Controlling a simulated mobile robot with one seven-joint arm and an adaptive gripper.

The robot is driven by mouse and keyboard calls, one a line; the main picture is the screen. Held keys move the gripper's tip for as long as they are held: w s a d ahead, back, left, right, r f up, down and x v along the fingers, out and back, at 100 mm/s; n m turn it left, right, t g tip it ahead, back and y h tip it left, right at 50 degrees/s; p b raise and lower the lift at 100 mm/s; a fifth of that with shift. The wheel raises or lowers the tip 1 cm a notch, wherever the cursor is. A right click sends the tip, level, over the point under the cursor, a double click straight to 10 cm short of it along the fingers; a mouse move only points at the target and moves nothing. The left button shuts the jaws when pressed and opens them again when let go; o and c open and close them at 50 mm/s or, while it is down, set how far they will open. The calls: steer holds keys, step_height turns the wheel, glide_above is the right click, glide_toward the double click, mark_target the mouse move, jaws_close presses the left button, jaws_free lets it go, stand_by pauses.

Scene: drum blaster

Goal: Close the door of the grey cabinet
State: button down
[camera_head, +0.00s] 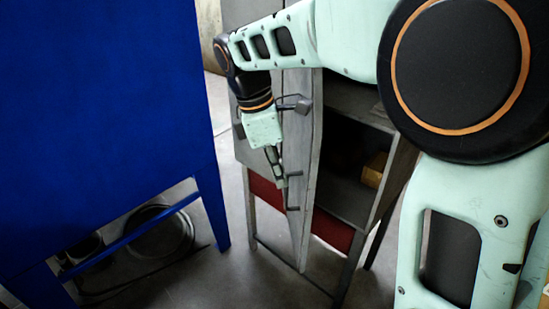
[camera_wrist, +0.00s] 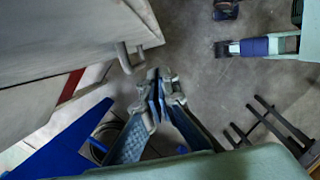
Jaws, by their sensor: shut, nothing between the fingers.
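The grey cabinet (camera_head: 345,200) stands on legs in the middle of the head view. Its door (camera_head: 299,135) stands ajar and leaves the dark inside in sight. My gripper (camera_head: 281,183) points down in front of the door, close to the door's handle (camera_head: 293,192). My gripper also shows in the wrist view (camera_wrist: 157,76), with its fingers together and empty. There, a grey panel with a handle (camera_wrist: 124,56) is at upper left, just beside the fingertips. I cannot tell whether they touch. My arm hides the cabinet's top right.
A large blue cabinet (camera_head: 100,110) on blue legs stands at the left, with dark round things (camera_head: 160,232) under it. A yellowish box (camera_head: 375,169) lies inside the grey cabinet. A red panel (camera_head: 332,231) runs low across its frame. Bare floor lies between the two cabinets.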

steer(key=shift+w+d+f, duration=0.15)
steer(key=shift+d, duration=0.55)
steer(key=shift+w+d+f, duration=0.1)
steer(key=shift+d, duration=0.6)
steer(key=shift+w+d+f, duration=0.15)
steer(key=shift+d, duration=0.55)
